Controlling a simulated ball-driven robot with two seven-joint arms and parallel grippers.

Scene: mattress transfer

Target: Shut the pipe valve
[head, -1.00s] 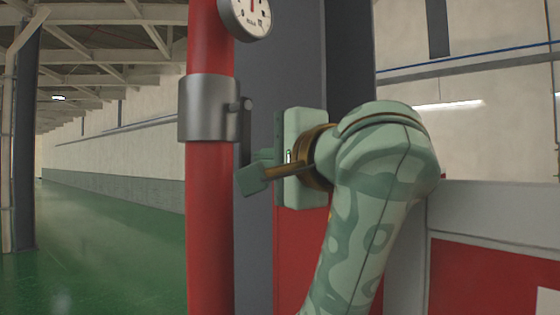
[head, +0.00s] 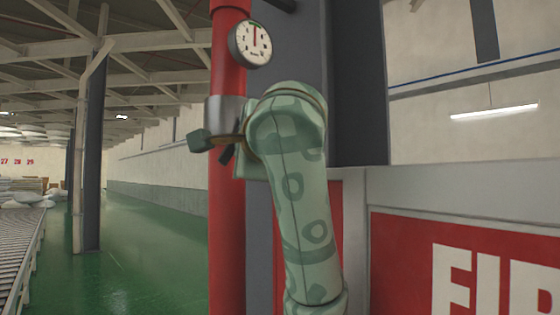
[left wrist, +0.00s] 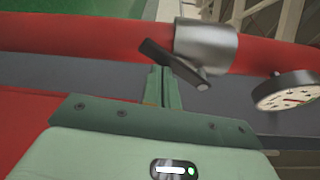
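The valve is a grey metal collar (head: 222,107) on a red upright pipe (head: 228,230). In the left wrist view the collar (left wrist: 205,45) has a dark lever (left wrist: 174,63) lying slantwise across it. My left gripper (head: 200,140) is at the collar, its green finger reaching in front of the pipe. In the left wrist view its fingers (left wrist: 163,85) look drawn together, with their tips at the lever's middle. They seem to touch the lever, but I cannot tell whether any of it is between them. My right gripper is not in view.
A round gauge (head: 250,43) sits on the pipe just above the collar. A dark column (head: 350,90) stands close behind the pipe. A red panel with white letters (head: 465,265) is at the lower right. Green floor (head: 150,260) lies open on the left.

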